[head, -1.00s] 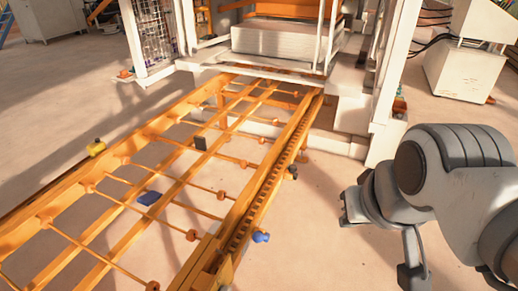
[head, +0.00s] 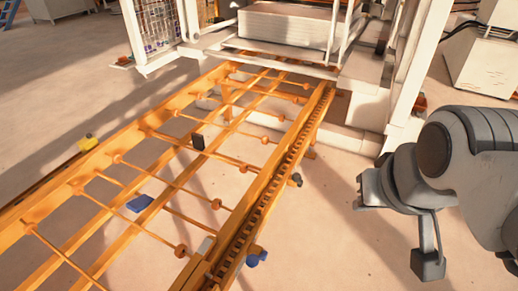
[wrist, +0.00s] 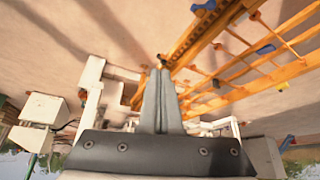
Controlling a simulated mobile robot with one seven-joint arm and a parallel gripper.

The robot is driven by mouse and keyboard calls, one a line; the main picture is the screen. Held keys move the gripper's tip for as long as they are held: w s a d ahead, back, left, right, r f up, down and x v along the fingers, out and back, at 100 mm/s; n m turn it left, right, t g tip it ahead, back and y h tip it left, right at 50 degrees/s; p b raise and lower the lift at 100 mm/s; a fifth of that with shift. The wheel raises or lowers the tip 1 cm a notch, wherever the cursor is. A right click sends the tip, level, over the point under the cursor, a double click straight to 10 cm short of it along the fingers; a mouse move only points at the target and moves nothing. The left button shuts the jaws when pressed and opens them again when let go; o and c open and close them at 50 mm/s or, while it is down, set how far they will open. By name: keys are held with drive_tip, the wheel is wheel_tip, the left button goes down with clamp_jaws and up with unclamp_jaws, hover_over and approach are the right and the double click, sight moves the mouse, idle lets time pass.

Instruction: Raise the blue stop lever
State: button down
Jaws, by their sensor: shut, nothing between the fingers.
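A small blue piece (head: 256,257) sticks out from the right outer side of the orange conveyor frame, low in the head view. A flat blue piece (head: 140,203) lies at the conveyor's middle rail. Blue parts also show in the wrist view, one at the top (wrist: 204,7) and one among the rails (wrist: 265,50). I cannot tell for certain which is the stop lever. My gripper (wrist: 162,70) is shut and empty, its fingers together in the wrist view. In the head view my arm is right of the conveyor, apart from both blue pieces.
The orange conveyor (head: 262,203) with crossbars leads to a white press (head: 285,27) at the back. A black block (head: 198,142) and a yellow part (head: 87,143) are on or beside it. Bare floor (head: 330,235) lies between conveyor and arm.

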idle(0.3)
drive_tip(key=w+a+f+n+g+b, duration=0.2)
drive_tip(key=a+f+n+b, duration=0.3)
drive_tip(key=f+n, duration=0.5)
drive_tip(key=w+a+f+n+g+b, duration=0.2)
drive_tip(key=a+f+n+b, duration=0.3)
drive_tip(key=a+f+n, duration=0.4)
drive_tip(key=w+a+f+n+g+b, duration=0.2)
drive_tip(key=a+f+n+b, duration=0.4)
drive_tip(key=f+n, duration=0.5)
wheel_tip(320, 180, down, 5)
drive_tip(key=shift+a+y, duration=0.4)
drive_tip(key=shift+a, duration=0.55)
wheel_tip(320, 180, down, 10)
drive_tip(key=b, duration=0.4)
drive_tip(key=w, duration=0.1)
drive_tip(key=w+d+r, duration=0.1)
drive_tip(key=shift+w+d, duration=0.15)
drive_tip(key=shift+w, duration=0.2)
